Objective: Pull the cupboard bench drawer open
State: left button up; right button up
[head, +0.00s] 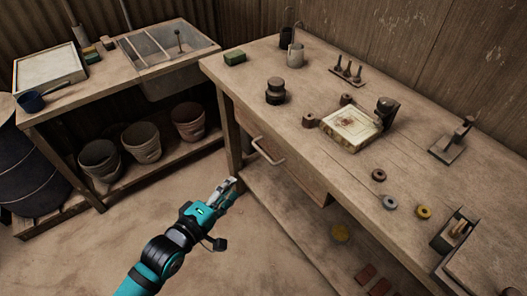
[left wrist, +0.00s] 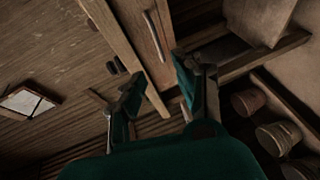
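The cupboard bench (head: 300,110) stands at the right in the head view, with a wooden drawer (head: 300,172) under its top. The drawer front looks flush with the bench. A pale curved bar handle (head: 268,152) is on the drawer front; it also shows in the left wrist view (left wrist: 154,36). My left gripper (head: 226,187) is in front of the bench, below and left of the handle, apart from it. In the left wrist view its two fingers (left wrist: 157,72) are spread with nothing between them, and the handle is beyond the fingertips. My right gripper is out of view.
A second bench with a sink (head: 168,50) and pots (head: 142,142) beneath stands left. The floor (head: 110,245) before the drawer is clear.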

aim_at(263, 153)
pick_arm(q)
jog(key=x, duration=1.7)
jog(key=shift+w+d+r+b, duration=0.1)
jog(key=shift+d+b, duration=0.05)
jog(key=shift+b, duration=0.2)
grip_shut()
